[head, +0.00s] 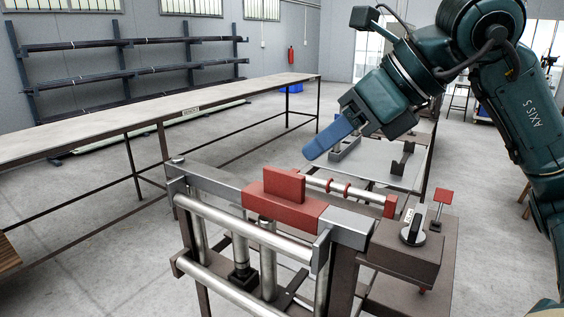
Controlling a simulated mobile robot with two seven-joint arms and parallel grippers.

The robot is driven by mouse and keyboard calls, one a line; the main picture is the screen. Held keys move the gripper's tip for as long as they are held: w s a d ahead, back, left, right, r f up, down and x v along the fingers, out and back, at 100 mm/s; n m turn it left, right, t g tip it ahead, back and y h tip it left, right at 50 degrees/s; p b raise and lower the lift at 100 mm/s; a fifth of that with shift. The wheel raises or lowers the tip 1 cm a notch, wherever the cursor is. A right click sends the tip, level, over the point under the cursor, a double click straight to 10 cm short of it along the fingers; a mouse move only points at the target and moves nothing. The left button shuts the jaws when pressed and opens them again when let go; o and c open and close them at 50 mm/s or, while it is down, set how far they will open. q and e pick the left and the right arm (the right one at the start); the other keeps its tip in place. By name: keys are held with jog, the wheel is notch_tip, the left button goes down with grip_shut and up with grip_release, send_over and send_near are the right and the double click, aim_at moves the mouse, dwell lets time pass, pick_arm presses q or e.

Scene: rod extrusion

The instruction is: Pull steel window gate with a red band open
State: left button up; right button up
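A steel gate-like frame with round bars stands in the lower middle of the head view. Its flat top rail carries a red band (285,209) with an upright red plate (284,185) on it. The top rail spans between a post at the left and a brown box at the right. My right gripper (312,153) has blue fingers and hangs above and behind the red plate, pointing down and left. It is apart from the gate. The fingers show side-on as one piece, so their opening is hidden. My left gripper is out of view.
A brown control box (405,249) with a black knob (413,232) sits right of the gate. Behind the gate is a rod with red rings (347,189). A long table (150,118) runs along the left. Open floor lies between table and gate.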

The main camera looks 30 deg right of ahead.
aim_at(284, 172)
jog(key=shift+t+h, duration=0.3)
jog(key=x, duration=0.4)
jog(key=p+x, duration=0.1)
jog(key=x, duration=0.7)
jog(key=shift+w+d+f, duration=0.1)
jog(key=shift+w+d, duration=0.25)
jog(key=shift+c, duration=0.5)
grip_shut()
